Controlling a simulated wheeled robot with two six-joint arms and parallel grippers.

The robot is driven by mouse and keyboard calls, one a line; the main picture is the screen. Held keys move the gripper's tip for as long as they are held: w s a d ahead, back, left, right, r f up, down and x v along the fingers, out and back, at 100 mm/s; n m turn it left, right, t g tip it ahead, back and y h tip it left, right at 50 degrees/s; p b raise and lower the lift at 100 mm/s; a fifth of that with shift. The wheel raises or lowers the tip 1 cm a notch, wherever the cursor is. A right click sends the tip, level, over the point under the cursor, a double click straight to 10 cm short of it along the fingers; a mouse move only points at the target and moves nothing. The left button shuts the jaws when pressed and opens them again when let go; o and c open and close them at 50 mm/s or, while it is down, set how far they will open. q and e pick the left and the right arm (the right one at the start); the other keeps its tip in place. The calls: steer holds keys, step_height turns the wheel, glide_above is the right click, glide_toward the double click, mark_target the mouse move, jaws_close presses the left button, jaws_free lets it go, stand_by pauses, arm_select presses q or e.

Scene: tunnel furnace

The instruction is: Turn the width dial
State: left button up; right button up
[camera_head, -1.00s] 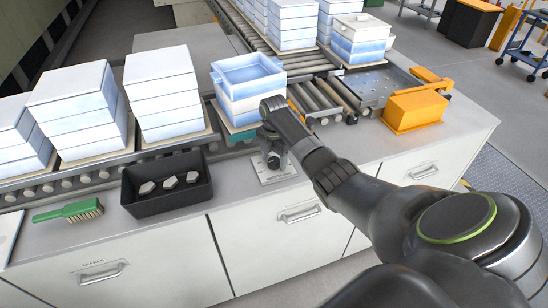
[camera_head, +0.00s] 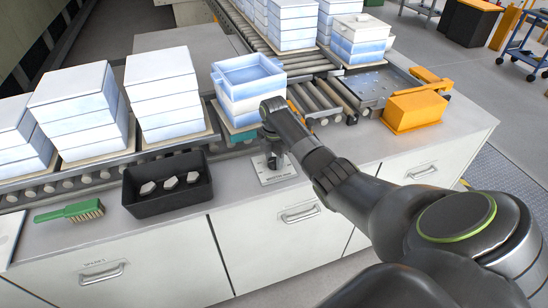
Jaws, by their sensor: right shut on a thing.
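The width dial's light plate (camera_head: 284,174) lies on the bench top, in front of the roller line. My right arm reaches in from the right, and my right gripper (camera_head: 273,160) points down over the plate. It is shut on the dial, which is mostly hidden by the gripper and wrist. My left gripper is not in view.
Stacks of pale blue-white boxes (camera_head: 161,92) stand on the rollers behind. A black bin (camera_head: 167,205) with several grey pieces and a green brush (camera_head: 70,212) lie to the left. An orange block (camera_head: 415,111) is at the right. Bench top right of the plate is clear.

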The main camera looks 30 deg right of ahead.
steer(key=m+p, duration=0.1)
steer(key=m, duration=0.1)
steer(key=m+p, duration=0.1)
steer(key=m, duration=0.1)
steer(key=shift+r+p, duration=0.25)
steer(key=shift+p, duration=0.1)
steer(key=m+p, duration=0.2)
steer(key=m, duration=0.2)
steer(key=shift+m, duration=0.4)
steer(key=m+p, duration=0.2)
steer(key=m, duration=0.3)
steer(key=m+p, duration=0.1)
steer(key=m, duration=0.4)
steer(key=shift+f, duration=0.1)
steer(key=m, duration=0.4)
steer(key=shift+p, duration=0.4)
steer(key=m, duration=0.5)
steer(key=shift+m+p, duration=0.4)
steer(key=m, duration=0.9)
steer(key=shift+m+p, duration=0.3)
steer(key=shift+p, duration=0.1)
steer(key=shift+w+m, duration=0.1)
steer(key=shift+m, duration=0.2)
